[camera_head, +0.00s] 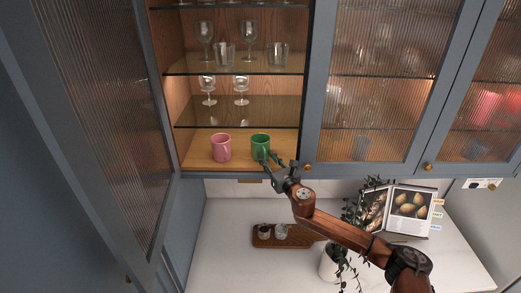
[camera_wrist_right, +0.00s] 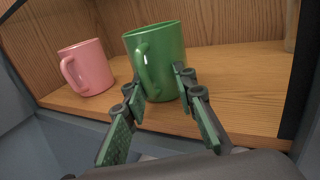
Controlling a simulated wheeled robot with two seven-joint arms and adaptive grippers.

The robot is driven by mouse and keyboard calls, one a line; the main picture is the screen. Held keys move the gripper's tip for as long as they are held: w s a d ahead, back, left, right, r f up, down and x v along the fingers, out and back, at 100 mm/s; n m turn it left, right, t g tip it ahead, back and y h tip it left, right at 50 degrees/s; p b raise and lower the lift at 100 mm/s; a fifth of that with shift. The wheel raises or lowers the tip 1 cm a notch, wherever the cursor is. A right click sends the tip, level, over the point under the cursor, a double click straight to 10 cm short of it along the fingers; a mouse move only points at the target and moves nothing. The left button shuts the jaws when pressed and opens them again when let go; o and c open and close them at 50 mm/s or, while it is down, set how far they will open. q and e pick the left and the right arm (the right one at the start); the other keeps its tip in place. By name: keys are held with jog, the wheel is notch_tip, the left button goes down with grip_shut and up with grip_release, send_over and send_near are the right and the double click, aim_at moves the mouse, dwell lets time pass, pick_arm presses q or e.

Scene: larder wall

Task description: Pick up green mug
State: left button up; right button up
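The green mug (camera_head: 260,144) stands upright on the cabinet's wooden bottom shelf, right of a pink mug (camera_head: 221,148). In the right wrist view the green mug (camera_wrist_right: 163,62) is straight ahead, its handle facing me and slightly left. My right gripper (camera_head: 268,161) is at the shelf's front edge, just in front of the green mug. In the wrist view its two fingers (camera_wrist_right: 158,86) are apart, with the mug's handle and lower front between or just beyond their tips. I cannot tell whether they touch it. My left gripper is not in view.
The pink mug (camera_wrist_right: 85,68) stands close on the left. Glass shelves above hold several glasses (camera_head: 241,88). The left cabinet door (camera_head: 105,110) is open; the right door (camera_head: 375,80) is shut. Below, the counter holds a tray (camera_head: 290,236), a potted plant (camera_head: 331,264) and an open book (camera_head: 408,211).

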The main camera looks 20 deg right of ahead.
grip_shut()
dwell(0.4)
jog(key=shift+r, duration=0.2)
